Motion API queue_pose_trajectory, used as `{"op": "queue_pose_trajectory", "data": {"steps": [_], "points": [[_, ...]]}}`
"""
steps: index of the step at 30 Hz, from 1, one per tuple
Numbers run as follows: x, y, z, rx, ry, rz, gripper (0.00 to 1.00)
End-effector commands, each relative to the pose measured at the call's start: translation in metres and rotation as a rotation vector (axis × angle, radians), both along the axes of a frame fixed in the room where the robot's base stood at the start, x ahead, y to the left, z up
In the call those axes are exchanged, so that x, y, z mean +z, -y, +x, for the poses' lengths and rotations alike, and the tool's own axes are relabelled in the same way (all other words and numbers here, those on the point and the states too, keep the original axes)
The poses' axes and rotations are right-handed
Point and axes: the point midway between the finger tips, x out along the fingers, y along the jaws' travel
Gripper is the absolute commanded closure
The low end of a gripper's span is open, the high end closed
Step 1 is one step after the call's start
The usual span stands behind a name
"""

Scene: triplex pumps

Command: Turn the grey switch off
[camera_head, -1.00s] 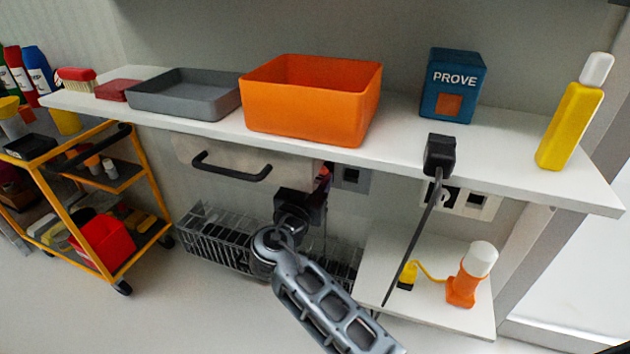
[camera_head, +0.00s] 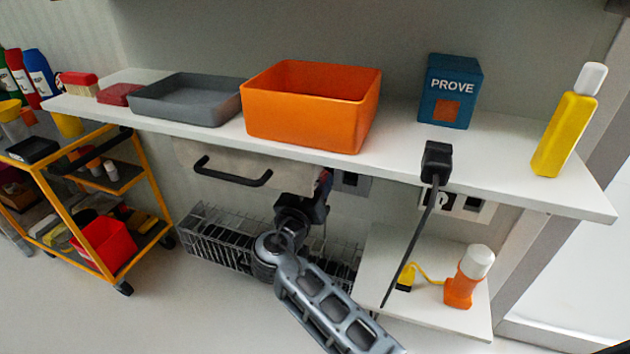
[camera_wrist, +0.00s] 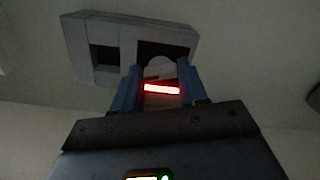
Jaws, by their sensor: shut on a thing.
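A grey wall plate (camera_wrist: 105,45) fills the upper part of the wrist view, with a dark square opening on its left and a second opening on its right. The grey switch (camera_wrist: 160,70) shows as a rounded piece in the right opening. My gripper (camera_wrist: 162,88) has its two blue fingers on either side of it, shut on it, and a bright red bar glows between them. In the head view the plate (camera_head: 352,183) is under the shelf, and my gripper (camera_head: 324,180) reaches up to its left part, hiding the switch.
A white shelf (camera_head: 400,166) overhangs my gripper, bearing an orange bin (camera_head: 305,115), a grey tray (camera_head: 190,100), a blue box (camera_head: 449,90) and a yellow bottle (camera_head: 567,125). A black plug (camera_head: 436,160) trails a cable. A wire rack (camera_head: 215,237) is below; a yellow cart (camera_head: 150,185) stands left.

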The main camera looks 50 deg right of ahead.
Motion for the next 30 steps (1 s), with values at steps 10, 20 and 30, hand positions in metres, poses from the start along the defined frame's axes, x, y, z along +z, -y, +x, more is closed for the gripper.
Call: {"op": "queue_pose_trajectory", "data": {"steps": [10, 20, 30], "points": [[0.0033, 0.0001, -0.0014, 0.000, -0.314, -0.113, 0.88], [0.0046, 0.0003, -0.0020, 0.001, -0.610, -0.220, 0.88], [0.0054, 0.0004, -0.0025, 0.001, -0.898, -0.325, 0.88]]}}
